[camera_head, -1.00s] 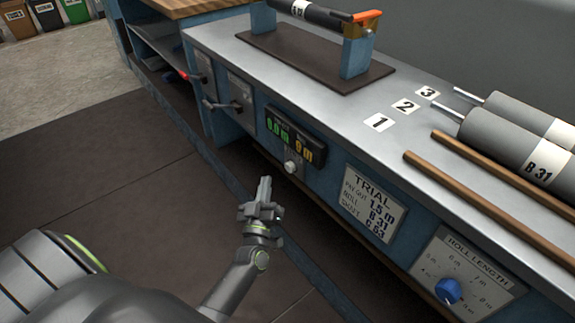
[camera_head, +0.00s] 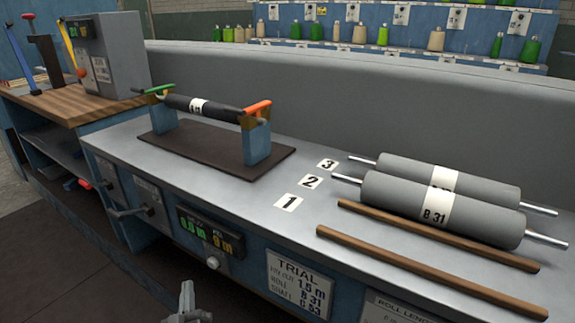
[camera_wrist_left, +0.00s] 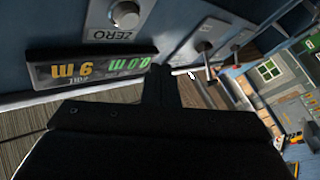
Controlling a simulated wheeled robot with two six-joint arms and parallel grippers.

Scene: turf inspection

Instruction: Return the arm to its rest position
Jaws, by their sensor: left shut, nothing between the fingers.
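My left gripper (camera_head: 187,298) shows at the bottom edge of the head view, in front of the bench's front panel and below the bench top. Its fingers are together and hold nothing. In the left wrist view the shut fingers (camera_wrist_left: 160,85) point toward the panel, close to the digital display (camera_wrist_left: 90,68) and the ZERO knob (camera_wrist_left: 126,14). The display (camera_head: 205,230) also shows in the head view, with the knob (camera_head: 213,262) under it. My right gripper is in neither view.
The bench top (camera_head: 225,205) carries a dark roll (camera_head: 225,112) on a stand, grey rolls (camera_head: 400,205) marked B 31, and two wooden rails (camera_head: 425,235). Levers (camera_head: 130,211) stick out of the panel at left. The dark floor (camera_head: 50,270) in front is open.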

